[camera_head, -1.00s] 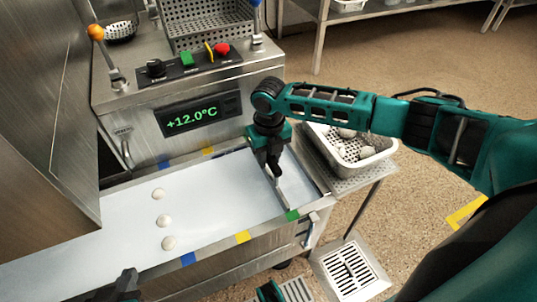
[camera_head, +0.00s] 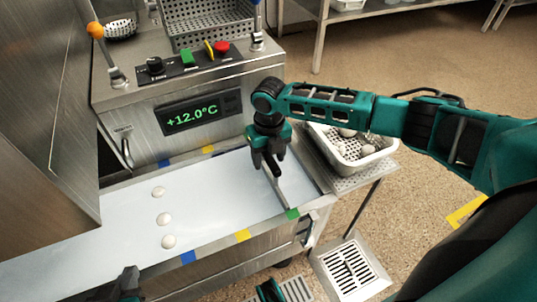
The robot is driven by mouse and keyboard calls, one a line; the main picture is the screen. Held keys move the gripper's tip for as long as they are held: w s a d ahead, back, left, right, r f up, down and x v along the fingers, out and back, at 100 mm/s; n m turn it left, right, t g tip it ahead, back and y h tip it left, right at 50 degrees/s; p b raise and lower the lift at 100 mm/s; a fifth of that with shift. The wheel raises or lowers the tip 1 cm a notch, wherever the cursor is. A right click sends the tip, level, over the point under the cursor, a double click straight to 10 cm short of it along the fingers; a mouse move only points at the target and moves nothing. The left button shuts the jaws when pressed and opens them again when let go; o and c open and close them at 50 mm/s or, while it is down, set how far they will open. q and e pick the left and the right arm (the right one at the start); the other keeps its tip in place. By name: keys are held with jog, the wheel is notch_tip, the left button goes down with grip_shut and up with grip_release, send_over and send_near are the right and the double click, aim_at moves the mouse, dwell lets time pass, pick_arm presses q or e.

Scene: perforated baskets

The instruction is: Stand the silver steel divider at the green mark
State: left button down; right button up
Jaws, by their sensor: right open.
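The silver steel divider (camera_head: 281,194) shows as a narrow bar across the right end of the pale belt (camera_head: 225,195). Its near end is at the green mark (camera_head: 292,213) on the near rail. My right gripper (camera_head: 267,172) points down over the divider's far part, with its fingers apart, and hides that part. I cannot tell if a finger touches the divider. My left gripper (camera_head: 128,285) shows only in part at the bottom edge, dark and cut off, so its jaws cannot be read.
Several pale round pieces (camera_head: 163,219) lie on the belt at left. Blue (camera_head: 188,257) and yellow (camera_head: 243,236) marks sit on the near rail. A white perforated basket (camera_head: 378,161) stands off the belt's right end. A control box (camera_head: 205,115) stands behind the belt.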

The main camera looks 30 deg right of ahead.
jog(key=shift+s+f, duration=0.1)
notch_tip(320, 180, up, 13)
jog(key=p, duration=0.4)
dwell(0.4)
